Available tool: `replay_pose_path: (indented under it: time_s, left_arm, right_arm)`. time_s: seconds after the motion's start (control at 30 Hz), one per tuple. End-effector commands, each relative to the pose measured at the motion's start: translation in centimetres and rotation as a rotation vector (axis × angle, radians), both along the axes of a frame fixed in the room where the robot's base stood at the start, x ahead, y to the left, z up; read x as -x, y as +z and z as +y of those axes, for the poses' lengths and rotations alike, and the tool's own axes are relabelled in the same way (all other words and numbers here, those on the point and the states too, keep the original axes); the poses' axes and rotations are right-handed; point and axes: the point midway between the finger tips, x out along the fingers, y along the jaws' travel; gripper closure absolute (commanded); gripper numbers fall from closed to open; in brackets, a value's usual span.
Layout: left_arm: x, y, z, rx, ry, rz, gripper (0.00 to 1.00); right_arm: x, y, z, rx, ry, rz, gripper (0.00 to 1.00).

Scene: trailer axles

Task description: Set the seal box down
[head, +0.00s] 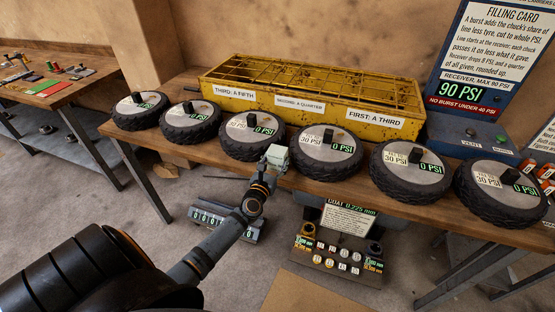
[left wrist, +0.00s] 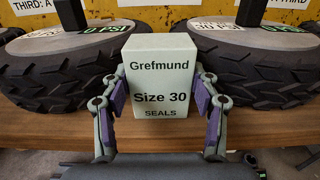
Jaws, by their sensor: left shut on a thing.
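The seal box (head: 277,155) is a small pale block at the table's front edge, between the third and fourth tyres from the left. In the left wrist view the seal box (left wrist: 160,72) reads "Grefmund Size 30 SEALS" and stands upright. My left gripper (head: 272,166) is shut on it. In the left wrist view the purple-padded fingers of my left gripper (left wrist: 161,98) grip its two sides. I cannot tell whether its underside touches the wooden table (left wrist: 160,132). My right gripper is not in view.
A row of tyres, including one left (head: 252,135) and one right (head: 325,152) of the box, crowds the table (head: 380,203). A yellow crate (head: 310,97) stands behind. A blue filling panel (head: 490,75) is at right. A keypad unit (head: 340,258) sits below the front edge.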

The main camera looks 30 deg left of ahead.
Motion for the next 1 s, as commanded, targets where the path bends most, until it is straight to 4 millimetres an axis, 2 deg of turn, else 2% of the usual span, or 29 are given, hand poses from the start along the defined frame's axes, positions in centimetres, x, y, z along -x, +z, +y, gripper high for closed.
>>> replay_pose_path:
  time_s: [0.03,0.1,0.33,0.47,0.57,0.8,0.83,1.0]
  left_arm:
    - [0.0,0.0,0.0,0.0,0.0,0.0,0.78]
    - [0.0,0.0,0.0,0.0,0.0,-0.001,0.84]
    - [0.0,0.5,0.0,0.0,0.0,-0.001,0.84]
    - [0.0,2.2,0.0,0.0,0.0,-0.002,0.84]
    - [0.2,4.4,-0.2,0.001,-0.001,-0.002,0.84]
    - [4.2,10.4,-3.4,0.003,-0.001,-0.001,0.84]
    - [5.0,10.0,-4.0,0.007,-0.001,0.002,0.84]
    - [8.4,11.6,-6.8,0.006,0.001,0.001,0.84]
  right_arm:
    - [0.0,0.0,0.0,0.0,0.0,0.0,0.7]
    - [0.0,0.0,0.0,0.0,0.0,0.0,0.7]
    - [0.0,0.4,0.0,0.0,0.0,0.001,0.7]
    - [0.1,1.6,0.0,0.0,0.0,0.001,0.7]
    - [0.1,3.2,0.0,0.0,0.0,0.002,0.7]
    - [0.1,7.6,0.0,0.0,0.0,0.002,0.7]
    - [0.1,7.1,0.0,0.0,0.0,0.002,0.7]
    - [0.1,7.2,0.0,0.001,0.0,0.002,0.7]
